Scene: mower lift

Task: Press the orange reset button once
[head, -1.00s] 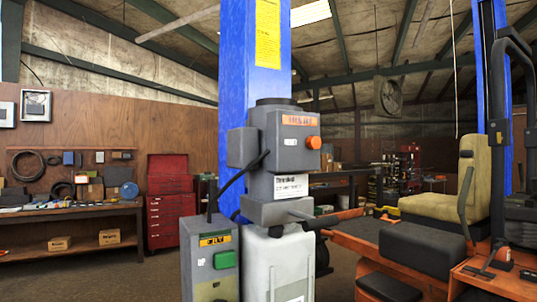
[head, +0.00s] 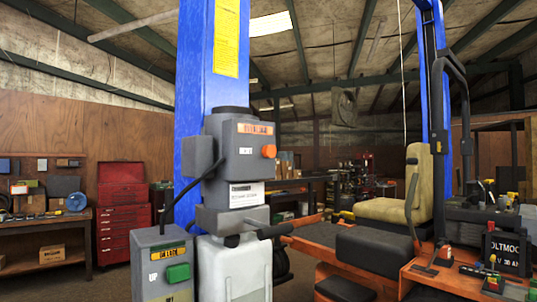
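The orange reset button (head: 269,151) is a round knob on the right side of the upper front of a grey motor and pump unit (head: 232,160). The unit is mounted on a blue lift post (head: 190,90). An orange label sits above the button. Neither of my grippers shows in the head view, and nothing covers the button.
A grey control box (head: 163,265) with a green button (head: 178,273) stands at the lower left of the unit. A white tank (head: 235,270) hangs below it. An orange mower with a tan seat (head: 395,195) fills the right. A red tool cabinet (head: 123,210) stands behind.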

